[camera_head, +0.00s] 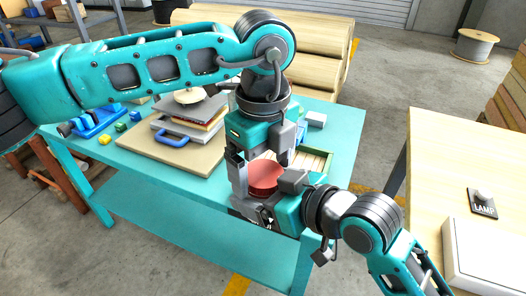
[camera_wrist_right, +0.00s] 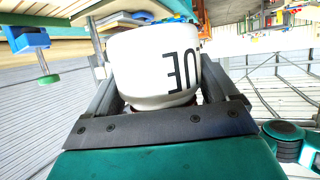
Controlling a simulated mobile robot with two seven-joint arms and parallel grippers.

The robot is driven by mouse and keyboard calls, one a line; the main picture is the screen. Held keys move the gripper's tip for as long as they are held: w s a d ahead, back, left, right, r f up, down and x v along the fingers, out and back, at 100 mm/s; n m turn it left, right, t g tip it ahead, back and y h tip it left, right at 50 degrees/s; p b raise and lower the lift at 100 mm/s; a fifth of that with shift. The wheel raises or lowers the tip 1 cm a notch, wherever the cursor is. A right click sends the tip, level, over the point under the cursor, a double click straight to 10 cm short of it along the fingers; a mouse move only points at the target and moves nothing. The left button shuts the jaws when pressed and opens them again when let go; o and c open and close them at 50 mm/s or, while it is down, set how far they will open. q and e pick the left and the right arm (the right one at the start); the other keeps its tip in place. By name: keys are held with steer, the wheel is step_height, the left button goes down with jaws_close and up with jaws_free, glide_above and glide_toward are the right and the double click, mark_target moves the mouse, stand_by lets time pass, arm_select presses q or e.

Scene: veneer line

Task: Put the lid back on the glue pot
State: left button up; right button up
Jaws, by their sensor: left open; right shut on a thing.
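My right gripper (camera_head: 266,203) is shut on the white glue pot (camera_wrist_right: 150,68), with part of the black lettering showing in the right wrist view. In the head view the pot is mostly hidden by the grippers. A round red lid (camera_head: 265,176) shows at the top of the pot, between the two grippers. My left gripper (camera_head: 260,160) points down from above and is open, its fingers on either side of the red lid. Whether the fingers touch the lid, and how it sits on the rim, I cannot tell.
The teal workbench (camera_head: 335,127) carries a board (camera_head: 205,163), a press-like stack with a blue handle (camera_head: 173,137), small blocks and a slatted wooden tray (camera_head: 316,158). A wooden table (camera_head: 424,165) at right holds a LAMP plate (camera_head: 482,208) and a white box (camera_head: 488,258).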

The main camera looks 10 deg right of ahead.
arm_select(q)
steer(key=c, duration=1.1)
steer(key=m, duration=0.6)
steer(key=shift+m, duration=0.3)
steer(key=o, duration=1.2)
steer(key=shift+c, duration=0.2)
steer(key=shift+r, duration=2.25)
